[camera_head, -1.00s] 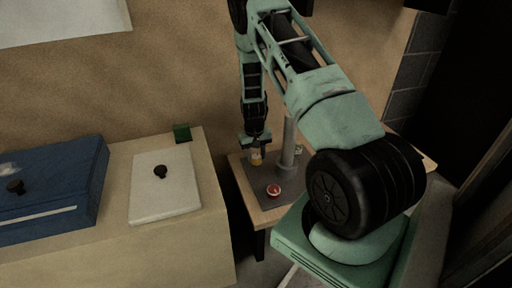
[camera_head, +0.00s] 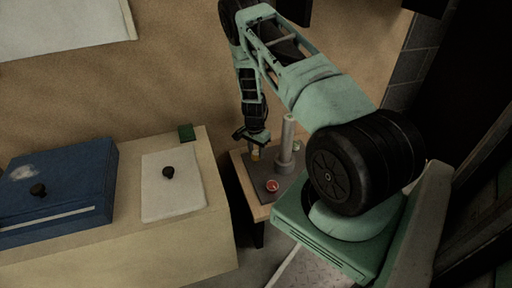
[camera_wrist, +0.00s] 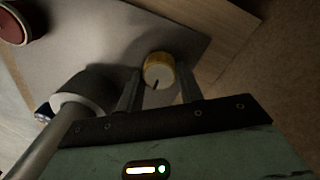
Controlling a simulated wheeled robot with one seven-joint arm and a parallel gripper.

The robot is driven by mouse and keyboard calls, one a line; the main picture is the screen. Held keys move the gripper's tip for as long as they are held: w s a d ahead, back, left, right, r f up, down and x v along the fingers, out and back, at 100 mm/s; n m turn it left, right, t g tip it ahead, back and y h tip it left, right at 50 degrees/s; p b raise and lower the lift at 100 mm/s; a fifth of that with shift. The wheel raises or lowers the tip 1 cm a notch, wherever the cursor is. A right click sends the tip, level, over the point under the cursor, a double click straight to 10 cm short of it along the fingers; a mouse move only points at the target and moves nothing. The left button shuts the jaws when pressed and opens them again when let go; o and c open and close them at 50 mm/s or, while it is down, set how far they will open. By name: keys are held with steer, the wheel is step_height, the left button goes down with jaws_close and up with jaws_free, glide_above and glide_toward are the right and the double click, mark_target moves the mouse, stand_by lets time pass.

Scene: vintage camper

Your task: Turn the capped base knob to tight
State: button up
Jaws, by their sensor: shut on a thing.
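The capped base knob (camera_wrist: 158,68) is a short yellow cylinder with a pale cap, standing on a grey plate (camera_wrist: 110,42). A dark line on the cap points down toward my gripper's palm in the wrist view. My gripper (camera_wrist: 158,88) has a finger on each side of the knob and is shut on it. In the head view my gripper (camera_head: 254,145) reaches down from above, and only a small yellow part of the knob (camera_head: 255,155) shows below it. Any tight mark cannot be made out.
A grey upright post (camera_head: 287,138) stands on the plate, right of my gripper. A red and white round piece (camera_head: 272,186) sits nearer the plate's front. A counter at left holds a blue case (camera_head: 60,190), a white board (camera_head: 172,195) and a green block (camera_head: 186,132).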

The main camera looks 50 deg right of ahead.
mark_target(257, 151)
steer(key=m+p, duration=0.2)
steer(key=m, duration=0.4)
steer(key=shift+m, duration=0.3)
steer(key=m+p, duration=0.2)
steer(key=m, duration=0.4)
steer(key=shift+s+y, duration=0.1)
steer(key=shift+y, duration=0.2)
steer(key=shift+m, duration=0.3)
steer(key=o, duration=1)
steer(key=r+p, duration=0.1)
steer(key=r, duration=0.4)
steer(key=r+p, duration=0.2)
steer(key=r, duration=0.4)
steer(key=r+p, duration=0.1)
steer(key=r, duration=0.5)
steer(key=shift+w+d+r, duration=0.15)
steer(key=shift+w+d, duration=0.05)
steer(key=shift+d, duration=0.2)
